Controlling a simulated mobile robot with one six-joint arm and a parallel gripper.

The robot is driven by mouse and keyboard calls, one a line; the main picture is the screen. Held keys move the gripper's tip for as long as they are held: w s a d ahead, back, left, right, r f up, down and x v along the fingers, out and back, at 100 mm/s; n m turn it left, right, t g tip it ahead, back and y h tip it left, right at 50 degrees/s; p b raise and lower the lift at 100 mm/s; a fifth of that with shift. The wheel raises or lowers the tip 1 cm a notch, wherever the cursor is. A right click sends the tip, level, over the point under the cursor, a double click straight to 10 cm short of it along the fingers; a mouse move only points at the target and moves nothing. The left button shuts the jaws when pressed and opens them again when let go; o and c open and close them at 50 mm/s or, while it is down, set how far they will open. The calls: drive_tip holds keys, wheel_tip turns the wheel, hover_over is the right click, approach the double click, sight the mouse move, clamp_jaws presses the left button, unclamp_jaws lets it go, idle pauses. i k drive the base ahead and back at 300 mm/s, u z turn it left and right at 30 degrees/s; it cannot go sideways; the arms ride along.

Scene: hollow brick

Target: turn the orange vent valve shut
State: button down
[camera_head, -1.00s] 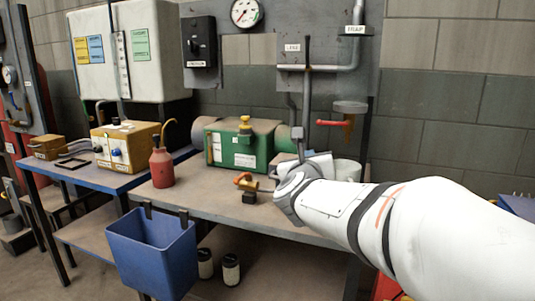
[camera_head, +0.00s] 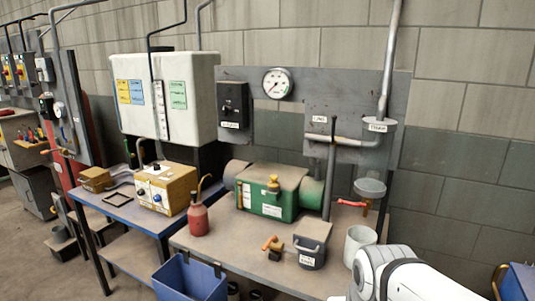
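A small valve with an orange handle (camera_head: 269,242) and a dark body sits on the workbench, in front of the green machine (camera_head: 272,205). The handle leans up to the left; I cannot tell whether the valve is open or shut. My white arm (camera_head: 395,275) enters at the bottom right, well to the right of the valve and apart from it. My gripper is not visible; the end of the arm runs to the bottom edge of the picture.
A dark labelled pot (camera_head: 311,256) stands just right of the valve, with a white cylinder (camera_head: 357,240) beyond it. A red bottle (camera_head: 197,217) stands to the left. A blue bin (camera_head: 188,280) hangs at the bench's front. A red lever (camera_head: 352,204) shows under the wall pipe.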

sight(270, 241)
drive_tip(key=z, duration=1.3)
drive_tip(key=k, duration=1.25)
drive_tip(key=u, duration=0.5)
drive_tip(key=i, duration=1.5)
